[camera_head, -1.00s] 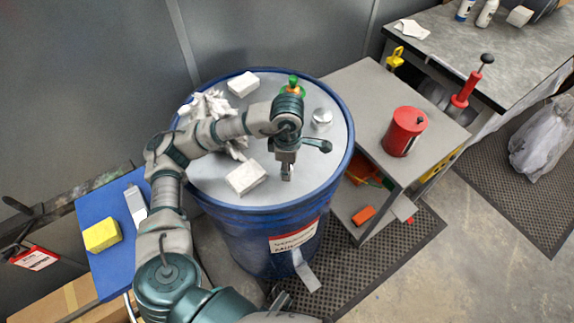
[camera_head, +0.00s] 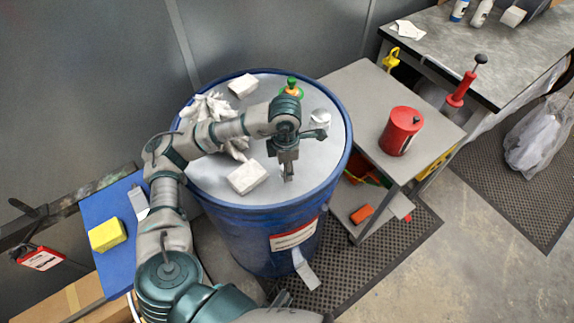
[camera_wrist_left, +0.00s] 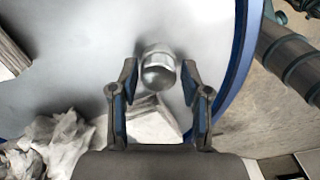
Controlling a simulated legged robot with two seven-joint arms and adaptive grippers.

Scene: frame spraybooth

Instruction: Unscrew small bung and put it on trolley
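A silvery, round-topped bung (camera_wrist_left: 158,70) is in the left wrist view, between the fingers of my left gripper (camera_wrist_left: 158,82). A gap shows on both sides of it, so the gripper is open around it, not touching. In the head view this gripper (camera_head: 288,178) points down at the near right part of the blue drum's (camera_head: 225,215) lid, and the bung under it is hidden or too small to tell. A second, larger silvery cap (camera_head: 320,117) is farther back on the lid, partly behind my wrist. The grey trolley (camera_head: 352,85) stands right of the drum. My right gripper is not in view.
White blocks (camera_head: 248,178) (camera_head: 243,84), crumpled white gloves (camera_head: 205,107) and a green-topped item (camera_head: 291,84) lie on the lid. A red can (camera_head: 400,131) stands on the trolley. Its top is clear behind and left of the can.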

